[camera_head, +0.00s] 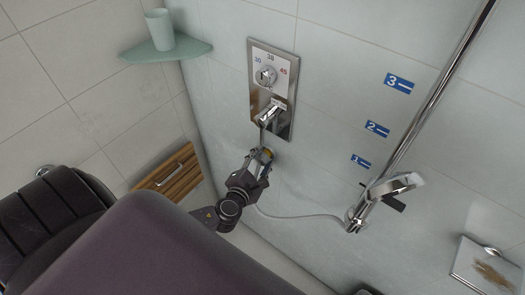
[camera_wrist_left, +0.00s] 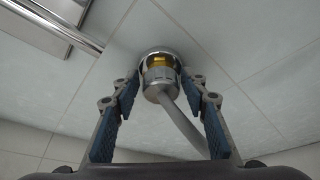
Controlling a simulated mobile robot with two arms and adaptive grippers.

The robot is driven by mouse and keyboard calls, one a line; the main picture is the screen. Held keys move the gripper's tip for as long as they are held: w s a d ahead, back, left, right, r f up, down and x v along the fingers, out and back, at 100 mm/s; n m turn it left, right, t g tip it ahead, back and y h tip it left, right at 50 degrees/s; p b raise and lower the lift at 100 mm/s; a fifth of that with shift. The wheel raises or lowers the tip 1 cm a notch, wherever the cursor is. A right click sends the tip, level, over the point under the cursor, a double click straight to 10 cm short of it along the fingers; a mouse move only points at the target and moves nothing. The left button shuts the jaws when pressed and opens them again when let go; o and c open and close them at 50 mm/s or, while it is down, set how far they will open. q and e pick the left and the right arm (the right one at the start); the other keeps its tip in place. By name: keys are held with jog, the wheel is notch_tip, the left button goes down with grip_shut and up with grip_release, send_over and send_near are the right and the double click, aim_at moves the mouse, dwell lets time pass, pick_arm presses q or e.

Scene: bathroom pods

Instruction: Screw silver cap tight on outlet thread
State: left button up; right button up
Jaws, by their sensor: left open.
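In the left wrist view, a silver cap (camera_wrist_left: 158,89) on the end of a grey hose (camera_wrist_left: 182,122) sits at the wall outlet. A gold-coloured band of thread (camera_wrist_left: 157,63) shows between the cap and the chrome outlet rim (camera_wrist_left: 157,53). My left gripper (camera_wrist_left: 160,92) is open, with one blue-padded finger on each side of the cap and a gap showing on both sides. In the head view my left gripper (camera_head: 262,160) is at the wall below the mixer, largely covering the outlet and cap. My right gripper is not in view.
The mixer plate (camera_head: 284,122) with its spout (camera_head: 269,115) is just above my left gripper. The hose (camera_head: 300,217) runs right to the hand shower (camera_head: 393,186) on a chrome rail (camera_head: 428,103). A soap dish (camera_head: 487,266) and a corner shelf (camera_head: 160,51) stand farther off.

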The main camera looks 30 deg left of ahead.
pick_arm(q)
jog(key=shift+a+r+n+h+p, duration=0.1)
jog(key=shift+r+n+h+p, duration=0.1)
jog(key=shift+n+h+p, duration=0.55)
jog(key=shift+a+f+n+g+h, duration=0.1)
jog(key=shift+n+g+h, duration=0.3)
jog(key=shift+n, duration=0.75)
jog(key=shift+f+n+h, duration=0.1)
jog(key=shift+n+h, duration=0.45)
jog(key=shift+n, duration=0.25)
jog(key=shift+a+f+n+h+b, duration=0.1)
jog(key=shift+n+h+b, duration=0.4)
jog(key=shift+n+b, duration=0.15)
jog(key=shift+n+h, duration=0.4)
jog(key=shift+n, duration=0.05)
grip_shut()
jog(key=shift+r+m+y+p, duration=0.3)
jog(key=shift+y+p, duration=0.1)
jog(key=shift+m+p, duration=0.4)
jog(key=shift+m, duration=0.1)
jog(key=shift+f+m+y, duration=0.15)
jog(key=shift+m+y, duration=0.25)
jog(key=shift+y, duration=0.2)
pick_arm(e)
notch_tip(320, 180, up, 3)
jog(key=shift+f, duration=0.15)
